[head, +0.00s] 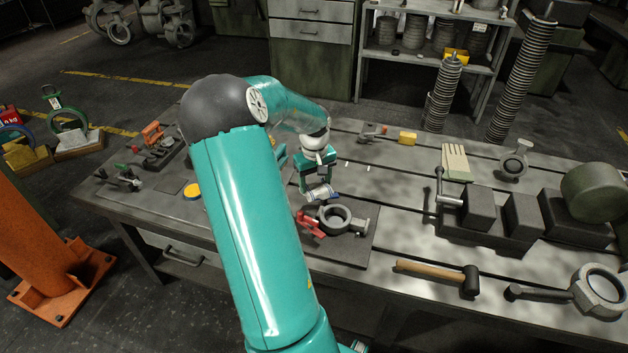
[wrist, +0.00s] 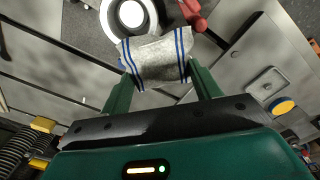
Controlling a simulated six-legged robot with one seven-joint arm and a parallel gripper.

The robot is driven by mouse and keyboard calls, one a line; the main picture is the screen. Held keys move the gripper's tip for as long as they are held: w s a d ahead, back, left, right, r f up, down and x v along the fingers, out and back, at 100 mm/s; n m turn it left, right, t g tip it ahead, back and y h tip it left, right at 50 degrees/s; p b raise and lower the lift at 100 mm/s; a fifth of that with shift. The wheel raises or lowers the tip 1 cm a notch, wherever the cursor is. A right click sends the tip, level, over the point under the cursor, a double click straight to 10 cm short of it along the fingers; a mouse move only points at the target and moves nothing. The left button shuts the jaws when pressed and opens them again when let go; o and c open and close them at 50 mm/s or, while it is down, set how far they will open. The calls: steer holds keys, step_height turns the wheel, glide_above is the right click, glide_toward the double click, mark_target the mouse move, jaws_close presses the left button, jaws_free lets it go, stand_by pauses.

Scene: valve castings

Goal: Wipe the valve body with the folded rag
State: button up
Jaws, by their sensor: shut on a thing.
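The folded rag is pale grey with blue stripes and shows in the wrist view (wrist: 156,61) and the head view (head: 322,193). My gripper (head: 318,187) is shut on it, with one green finger at each end of the rag in the wrist view (wrist: 158,72). The valve body (head: 351,222) is a grey ring-shaped casting lying on a dark plate, with a red part (head: 310,224) at its left. In the wrist view the ring (wrist: 106,22) is at the top, partly covered by the rag. I cannot tell whether the rag touches it.
A wooden-handled hammer (head: 432,270) lies at the front right, near another ring casting (head: 597,291). A large vise (head: 484,212) and pale gloves (head: 456,162) are at the right. A yellow disc (head: 192,191) and small parts are left. The bench between valve and vise is fairly clear.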

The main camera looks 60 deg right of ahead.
mark_target(328, 194)
steer(key=shift+f, duration=2.8)
steer(key=shift+f, duration=0.55)
steer(key=shift+s+d+r, duration=0.1)
steer(key=shift+s, duration=0.85)
steer(key=shift+s+d+r, duration=0.1)
steer(key=shift+s, duration=0.8)
steer(key=shift+f, duration=0.2)
steer(key=shift+w+a+f, duration=0.1)
steer(key=shift+w+a, duration=0.05)
steer(key=shift+w, duration=0.85)
steer(key=shift+w+a+f, duration=0.1)
steer(key=shift+w, duration=0.95)
steer(key=shift+r, duration=3.05)
